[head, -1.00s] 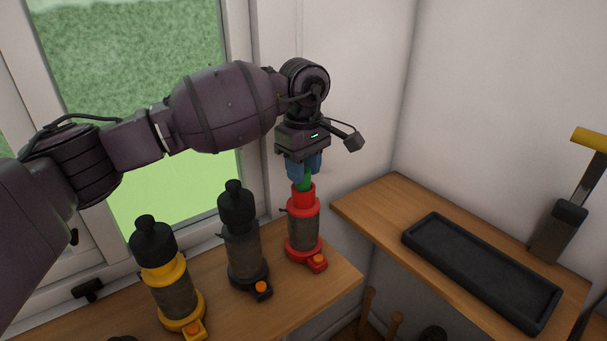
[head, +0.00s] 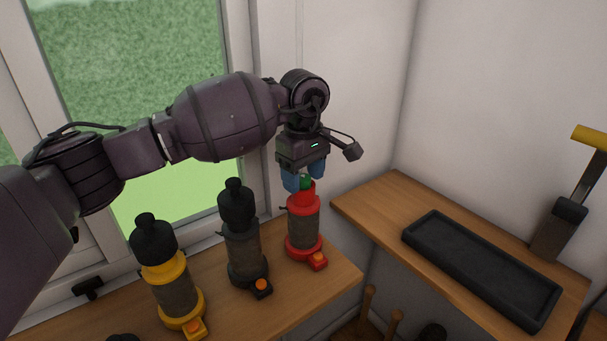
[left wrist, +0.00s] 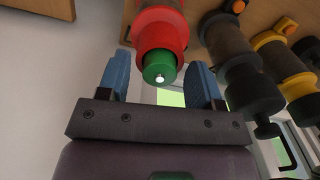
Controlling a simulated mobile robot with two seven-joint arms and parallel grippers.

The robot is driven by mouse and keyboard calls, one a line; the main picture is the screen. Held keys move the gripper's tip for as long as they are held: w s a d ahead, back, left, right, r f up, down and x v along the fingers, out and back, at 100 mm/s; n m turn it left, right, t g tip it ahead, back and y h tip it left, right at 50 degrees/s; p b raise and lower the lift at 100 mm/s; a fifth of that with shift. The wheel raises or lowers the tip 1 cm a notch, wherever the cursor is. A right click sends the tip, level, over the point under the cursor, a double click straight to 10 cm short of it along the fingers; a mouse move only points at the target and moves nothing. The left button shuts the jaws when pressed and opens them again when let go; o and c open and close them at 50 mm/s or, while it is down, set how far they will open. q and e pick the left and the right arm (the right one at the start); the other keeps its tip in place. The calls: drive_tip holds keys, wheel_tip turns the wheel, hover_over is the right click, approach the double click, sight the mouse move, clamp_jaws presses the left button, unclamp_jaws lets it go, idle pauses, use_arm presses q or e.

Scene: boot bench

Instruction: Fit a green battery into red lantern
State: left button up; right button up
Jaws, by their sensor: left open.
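The red lantern (head: 304,226) stands upright on the wooden bench, without a cap on top. The green battery (head: 306,183) sits upright in the lantern's open top, with its upper end sticking out. In the left wrist view, the battery (left wrist: 159,66) shows a pale metal tip and is ringed by the red lantern collar (left wrist: 162,32). My left gripper (head: 303,182) is open, pointing down, with its blue fingers on either side of the battery's top. In the left wrist view there are gaps between the fingers (left wrist: 160,82) and the battery. My right gripper is not in view.
A black lantern (head: 243,245) and a yellow lantern (head: 170,292), both capped, stand left of the red one. A black tray (head: 480,268) lies on the right-hand bench. A yellow-handled tool (head: 570,205) stands at the far right. The window is behind.

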sight(303, 178)
use_arm(q)
drive_tip(key=shift+r, duration=0.15)
wheel_tip(303, 178, up, 12)
drive_tip(key=b, duration=0.1)
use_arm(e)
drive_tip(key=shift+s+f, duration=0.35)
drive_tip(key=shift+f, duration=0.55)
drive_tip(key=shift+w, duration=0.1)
